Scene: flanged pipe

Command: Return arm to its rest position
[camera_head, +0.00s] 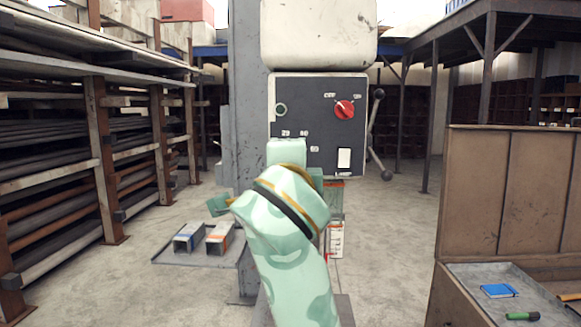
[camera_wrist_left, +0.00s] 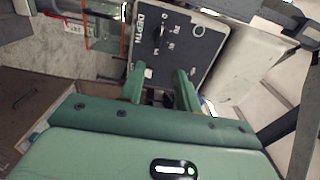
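My mint-green arm (camera_head: 288,235) rises from the bottom centre of the head view, in front of a machine. It hides much of the space below the machine's dark control panel (camera_head: 312,95), and my left gripper's fingers cannot be made out there. In the left wrist view my left gripper (camera_wrist_left: 162,82) is open, its two green fingers apart with nothing held between them. The control panel (camera_wrist_left: 185,42) lies beyond the fingertips, tilted in the picture. Whether the fingers touch it cannot be told. My right gripper is in neither view.
A red knob (camera_head: 345,110) and a ball-ended lever (camera_head: 376,130) are at the panel. A grey tray (camera_head: 192,260) with two metal profiles stands left of my arm. A brown cabinet (camera_head: 510,190) is at the right. Pipe racks (camera_head: 60,150) line the left; open floor lies between.

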